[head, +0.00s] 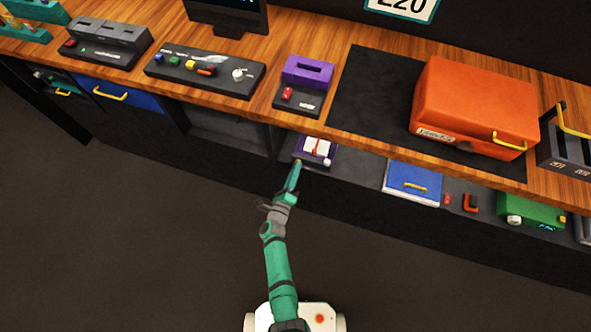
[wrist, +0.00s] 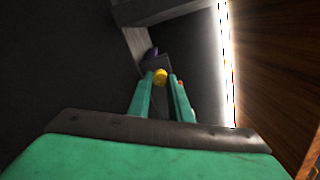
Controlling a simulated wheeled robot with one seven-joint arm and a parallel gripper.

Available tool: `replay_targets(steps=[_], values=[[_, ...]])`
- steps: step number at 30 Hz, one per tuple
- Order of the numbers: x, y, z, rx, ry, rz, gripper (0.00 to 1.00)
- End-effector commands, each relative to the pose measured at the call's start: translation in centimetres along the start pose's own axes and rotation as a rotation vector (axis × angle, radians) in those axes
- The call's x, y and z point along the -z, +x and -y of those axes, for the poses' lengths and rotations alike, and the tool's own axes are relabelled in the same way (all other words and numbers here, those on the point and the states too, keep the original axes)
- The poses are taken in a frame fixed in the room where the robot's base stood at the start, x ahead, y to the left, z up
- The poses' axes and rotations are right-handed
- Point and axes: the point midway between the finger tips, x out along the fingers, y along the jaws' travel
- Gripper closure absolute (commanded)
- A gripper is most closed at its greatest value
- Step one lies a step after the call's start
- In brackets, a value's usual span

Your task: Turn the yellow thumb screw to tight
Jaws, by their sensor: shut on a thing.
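The yellow thumb screw (wrist: 160,76) shows as a small round yellow head between my fingertips in the wrist view. My gripper (wrist: 161,82) has its two green fingers on either side of it and is shut on it. In the head view, my gripper (head: 296,168) reaches up to the front of a small dark purple-edged unit (head: 301,158) on the lower shelf, under the counter edge. A speck of yellow shows at my fingertips there. The screw's marks and how far it is turned cannot be made out.
The wooden counter (head: 265,112) overhangs the shelf close above my gripper. The floor in front is clear.

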Motion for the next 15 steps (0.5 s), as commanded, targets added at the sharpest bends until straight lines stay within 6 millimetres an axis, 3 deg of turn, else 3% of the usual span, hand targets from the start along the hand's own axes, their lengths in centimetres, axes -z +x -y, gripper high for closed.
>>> replay_targets(steps=[15], values=[[-0.12, 0.03, -0.16, -0.004, 0.491, 0.001, 1.0]])
